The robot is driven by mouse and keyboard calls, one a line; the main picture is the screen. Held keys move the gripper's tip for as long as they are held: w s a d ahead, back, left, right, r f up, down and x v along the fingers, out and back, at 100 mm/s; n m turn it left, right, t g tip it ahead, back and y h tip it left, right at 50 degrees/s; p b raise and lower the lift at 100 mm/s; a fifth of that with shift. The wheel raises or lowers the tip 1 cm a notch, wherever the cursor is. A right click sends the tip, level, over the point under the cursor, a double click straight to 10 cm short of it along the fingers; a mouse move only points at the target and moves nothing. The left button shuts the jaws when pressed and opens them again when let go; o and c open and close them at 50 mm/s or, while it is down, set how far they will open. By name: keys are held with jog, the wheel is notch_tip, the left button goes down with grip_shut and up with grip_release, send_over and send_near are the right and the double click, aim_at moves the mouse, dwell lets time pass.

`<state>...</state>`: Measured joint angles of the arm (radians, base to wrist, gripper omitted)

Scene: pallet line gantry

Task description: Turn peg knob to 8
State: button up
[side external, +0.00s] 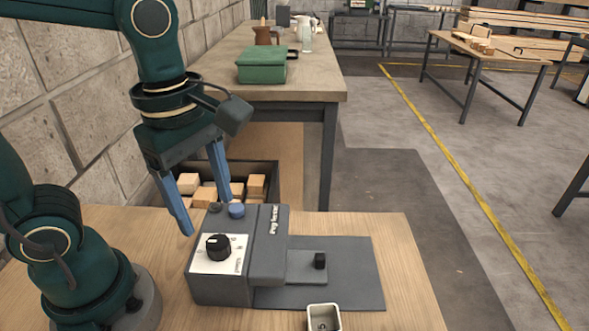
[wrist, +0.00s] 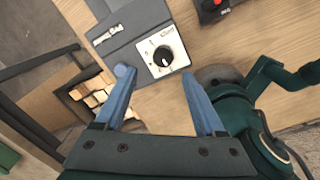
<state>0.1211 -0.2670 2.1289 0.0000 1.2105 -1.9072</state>
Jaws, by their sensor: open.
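The peg knob (side external: 218,247) is a round black dial on a white scale plate (side external: 216,263), on the sloped top of the dark grey peg tester (side external: 268,243). In the wrist view the knob (wrist: 164,56) shows with a white pointer mark; the scale figures are too small to read surely. My gripper (side external: 206,206) is open and empty, its two blue fingers pointing down, above and behind the knob and apart from it. In the wrist view my gripper (wrist: 156,83) has its fingertips on either side of the line to the knob.
A blue round button (side external: 236,210) sits at the tester's back edge. A crate of wooden blocks (side external: 256,186) stands behind it. A small black block (side external: 320,261) is on the tester's right-hand part. A small pale square cup (side external: 323,318) stands at the front. Bare table lies to the right.

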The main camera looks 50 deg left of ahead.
aim_at(217, 241)
jog(key=shift+w+d+f+g, duration=0.15)
jog(key=shift+d+f+g, duration=0.05)
jog(key=shift+f+g, duration=0.1)
jog(key=shift+d+f, duration=0.1)
jog(key=shift+f, duration=2.65)
grip_shut()
